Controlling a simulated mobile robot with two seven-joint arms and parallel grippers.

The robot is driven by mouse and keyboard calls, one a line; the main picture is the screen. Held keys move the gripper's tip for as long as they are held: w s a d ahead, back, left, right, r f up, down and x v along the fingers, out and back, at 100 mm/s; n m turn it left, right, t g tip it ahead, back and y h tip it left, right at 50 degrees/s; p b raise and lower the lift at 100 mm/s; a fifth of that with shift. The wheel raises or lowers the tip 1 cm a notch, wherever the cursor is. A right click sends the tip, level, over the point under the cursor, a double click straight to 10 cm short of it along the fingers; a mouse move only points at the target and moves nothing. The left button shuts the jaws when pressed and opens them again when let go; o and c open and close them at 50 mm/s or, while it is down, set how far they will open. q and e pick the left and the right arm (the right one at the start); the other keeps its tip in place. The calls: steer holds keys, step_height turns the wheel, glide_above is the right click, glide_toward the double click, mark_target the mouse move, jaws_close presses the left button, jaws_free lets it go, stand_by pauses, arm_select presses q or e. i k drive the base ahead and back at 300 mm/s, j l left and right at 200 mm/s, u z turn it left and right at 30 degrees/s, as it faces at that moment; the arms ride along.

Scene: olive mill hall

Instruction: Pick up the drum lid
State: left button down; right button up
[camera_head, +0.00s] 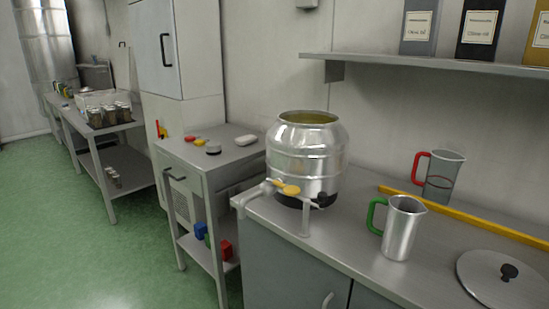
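The drum lid (484,281) is a flat round grey metal disc with a black knob in its middle. It lies on the counter at the lower right of the head view, and its right edge is close to the picture's edge. The steel drum (307,150) stands on the counter left of the lid, open at the top, with yellowish content or interior showing inside its rim. A tap with a yellow lever is at its lower front. Neither of my grippers is in view.
A steel jug with a green handle (402,230) stands between drum and lid. A clear jug with a red handle (443,176) is behind, near a yellow bar (470,218) along the wall. A shelf (430,64) with tins hangs above. Green floor (100,260) is clear at left.

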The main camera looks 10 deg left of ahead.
mark_target(499, 280)
steer(key=k+j+z, duration=0.15)
steer(key=z, duration=1.1)
